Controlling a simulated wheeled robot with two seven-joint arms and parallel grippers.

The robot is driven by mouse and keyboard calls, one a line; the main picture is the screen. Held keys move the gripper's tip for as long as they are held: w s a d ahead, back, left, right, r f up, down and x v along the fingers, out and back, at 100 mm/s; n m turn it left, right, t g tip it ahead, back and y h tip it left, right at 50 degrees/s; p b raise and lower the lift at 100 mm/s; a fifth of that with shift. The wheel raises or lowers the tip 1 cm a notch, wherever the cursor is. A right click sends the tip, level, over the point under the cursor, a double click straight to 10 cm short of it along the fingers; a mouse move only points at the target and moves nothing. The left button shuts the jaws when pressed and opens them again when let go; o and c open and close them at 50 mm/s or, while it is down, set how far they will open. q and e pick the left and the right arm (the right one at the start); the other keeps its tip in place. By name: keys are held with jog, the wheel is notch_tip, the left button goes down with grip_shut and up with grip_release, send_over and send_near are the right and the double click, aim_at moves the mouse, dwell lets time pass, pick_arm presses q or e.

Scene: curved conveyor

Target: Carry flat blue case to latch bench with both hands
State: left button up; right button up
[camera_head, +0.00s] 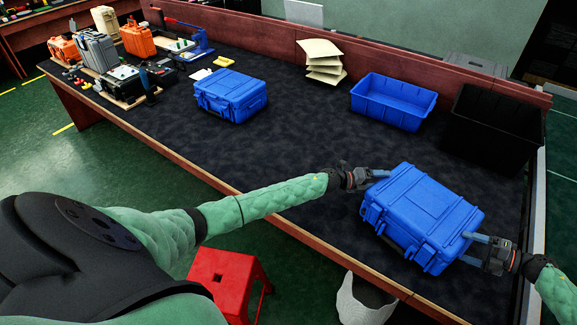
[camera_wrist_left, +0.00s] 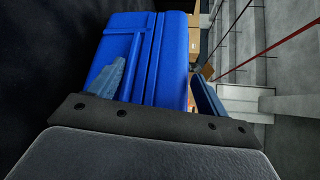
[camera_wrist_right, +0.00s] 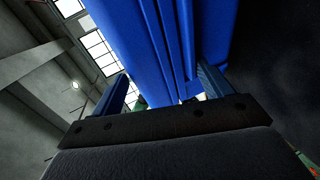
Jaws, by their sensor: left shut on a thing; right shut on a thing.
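The flat blue case (camera_head: 425,212) lies at the right front of the dark-topped bench (camera_head: 285,150), near its front edge. My left gripper (camera_head: 382,174) is shut on the case's left end. My right gripper (camera_head: 474,243) is shut on its right end. In the left wrist view the case (camera_wrist_left: 172,60) stands between the two fingers (camera_wrist_left: 157,90). In the right wrist view the case (camera_wrist_right: 170,40) also fills the space between the fingers (camera_wrist_right: 165,90). I cannot tell whether the case touches the bench top. A second blue case (camera_head: 230,95) lies further left on the bench.
An empty blue bin (camera_head: 393,101) and a black bin (camera_head: 490,130) stand behind the held case. Stacked beige sheets (camera_head: 322,60) lie at the back. Orange and grey cases (camera_head: 97,50) crowd the far left. A red stool (camera_head: 228,282) stands in front. The bench middle is clear.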

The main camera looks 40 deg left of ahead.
pick_arm(q)
jog(key=shift+d+f+b, duration=0.35)
jog(key=shift+f+b, duration=0.35)
jog(key=shift+f, duration=0.05)
pick_arm(e)
jog(key=shift+a+f, duration=0.2)
jog(key=shift+f, duration=0.5)
pick_arm(q)
jog(key=o, duration=2)
jog(key=shift+s, duration=0.1)
pick_arm(e)
jog(key=o, duration=2)
pick_arm(q)
jog(key=shift+o, duration=0.2)
jog(key=shift+a, duration=0.15)
pick_arm(e)
jog(key=shift+s, duration=0.1)
pick_arm(q)
jog(key=shift+a, duration=0.1)
pick_arm(e)
jog(key=shift+d+f, duration=0.1)
jog(key=shift+d, duration=0.05)
pick_arm(q)
jog(key=v, duration=1.2)
pick_arm(e)
jog(key=v, duration=1.2)
jog(key=shift+d, duration=0.1)
pick_arm(q)
jog(key=shift+f, duration=0.15)
